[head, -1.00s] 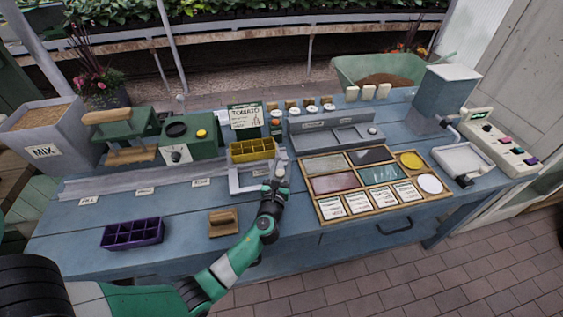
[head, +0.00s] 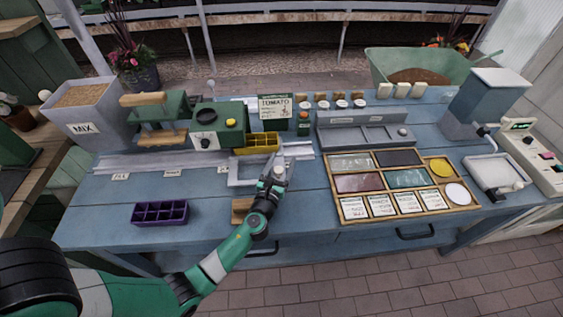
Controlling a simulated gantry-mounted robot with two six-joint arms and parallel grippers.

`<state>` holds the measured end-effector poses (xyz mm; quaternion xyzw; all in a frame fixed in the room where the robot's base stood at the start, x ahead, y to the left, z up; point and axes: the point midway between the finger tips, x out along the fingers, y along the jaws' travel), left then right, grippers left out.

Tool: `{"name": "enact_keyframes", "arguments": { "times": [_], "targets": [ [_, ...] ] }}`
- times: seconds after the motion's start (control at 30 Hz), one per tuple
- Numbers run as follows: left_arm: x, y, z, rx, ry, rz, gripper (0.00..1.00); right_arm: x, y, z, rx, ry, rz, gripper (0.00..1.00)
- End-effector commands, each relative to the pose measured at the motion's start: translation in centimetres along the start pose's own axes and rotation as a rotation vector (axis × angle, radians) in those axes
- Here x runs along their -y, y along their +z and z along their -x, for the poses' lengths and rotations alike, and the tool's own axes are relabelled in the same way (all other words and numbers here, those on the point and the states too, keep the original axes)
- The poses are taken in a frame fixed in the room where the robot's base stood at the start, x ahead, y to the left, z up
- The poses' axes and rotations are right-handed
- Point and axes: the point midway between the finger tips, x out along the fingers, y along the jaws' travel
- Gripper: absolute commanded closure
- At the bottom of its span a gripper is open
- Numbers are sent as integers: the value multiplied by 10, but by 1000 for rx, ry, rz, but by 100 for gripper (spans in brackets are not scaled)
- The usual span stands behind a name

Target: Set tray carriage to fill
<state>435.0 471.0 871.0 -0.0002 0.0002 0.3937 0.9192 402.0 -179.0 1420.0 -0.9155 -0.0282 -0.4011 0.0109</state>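The tray carriage (head: 240,180) is a pale grey frame on the long rail (head: 145,163) along the bench, to the right of the third label. A yellow seed tray (head: 257,143) sits at its back. The rail's labels include the fill label (head: 120,176) at the far left, with two more (head: 172,173) between it and the carriage. My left gripper (head: 279,173) is at the carriage's right side and appears shut on its upright handle; the fingers partly hide the grip. My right gripper is not in view.
A purple tray (head: 160,213) and a wooden block (head: 241,210), partly behind my arm, lie in front of the rail. The mix bin (head: 90,110), green press (head: 155,118) and green dial machine (head: 219,128) stand behind it. A compartment tray (head: 333,190) lies right of my gripper.

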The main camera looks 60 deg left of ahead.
Motion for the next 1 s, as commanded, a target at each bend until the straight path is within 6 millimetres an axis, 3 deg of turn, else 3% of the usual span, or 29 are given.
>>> {"name": "enact_keyframes", "arguments": {
  "times": [0.27,0.7,1.0],
  "targets": [
    [1,0,11,-1,-2,-1,30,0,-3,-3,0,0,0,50],
    [1,0,104,-2,-5,-2,30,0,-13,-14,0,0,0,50],
    [0,0,116,1,0,0,30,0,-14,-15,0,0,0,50]
  ]
}}
